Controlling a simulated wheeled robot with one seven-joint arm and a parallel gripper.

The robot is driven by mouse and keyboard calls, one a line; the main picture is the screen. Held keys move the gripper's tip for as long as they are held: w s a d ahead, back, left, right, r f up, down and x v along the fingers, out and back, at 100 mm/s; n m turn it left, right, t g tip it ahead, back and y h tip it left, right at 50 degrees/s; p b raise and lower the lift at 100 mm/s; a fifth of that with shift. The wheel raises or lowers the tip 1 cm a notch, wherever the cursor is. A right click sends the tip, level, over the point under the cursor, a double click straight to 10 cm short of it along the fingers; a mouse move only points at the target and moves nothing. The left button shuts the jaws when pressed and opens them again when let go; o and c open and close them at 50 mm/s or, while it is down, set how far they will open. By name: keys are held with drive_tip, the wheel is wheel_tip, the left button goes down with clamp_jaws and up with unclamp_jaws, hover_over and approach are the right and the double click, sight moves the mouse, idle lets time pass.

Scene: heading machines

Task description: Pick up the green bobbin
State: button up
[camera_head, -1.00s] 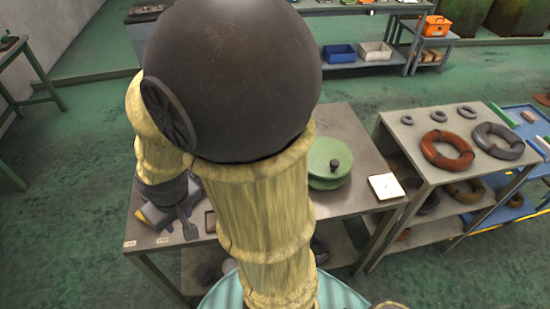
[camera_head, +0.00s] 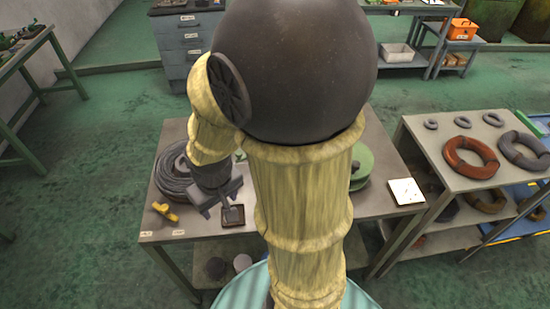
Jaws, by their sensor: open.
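The green bobbin (camera_head: 362,167) stands on the metal table (camera_head: 374,206), right of my arm. My upper arm covers its left part, and only its right side shows. My gripper (camera_head: 222,203) is over the left part of the same table, with my arm between it and the bobbin in the picture. Its jaws are open, and I see nothing held in them. Its exact height above the table is hard to tell.
A grey cable coil (camera_head: 174,178), a yellow tool (camera_head: 165,212) and a small dark tray (camera_head: 233,215) lie near my gripper. A white card (camera_head: 405,191) lies right of the bobbin. A shelf bench (camera_head: 450,180) with brown and grey coils stands farther right.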

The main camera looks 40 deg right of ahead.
drive_tip(key=d+f+n+g+h+b, duration=0.5)
drive_tip(key=d+f+n+h+b, duration=0.35)
drive_tip(key=d+f, duration=0.7)
drive_tip(key=w+d+f+n+t+h+b, duration=0.2)
drive_tip(key=w+d+n+t+h+b, duration=0.1)
drive_tip(key=w, duration=0.5)
drive_tip(key=w+d+f+n+t+h+b, duration=0.3)
drive_tip(key=w+d+n+t+h+b, duration=0.1)
drive_tip(key=w+d+n+t, duration=0.3)
drive_tip(key=w+n, duration=0.2)
drive_tip(key=n, duration=0.1)
drive_tip(key=shift+h, duration=0.35)
drive_tip(key=shift+d+n, duration=0.1)
drive_tip(key=shift+n, duration=0.15)
drive_tip(key=shift+x, duration=1.1)
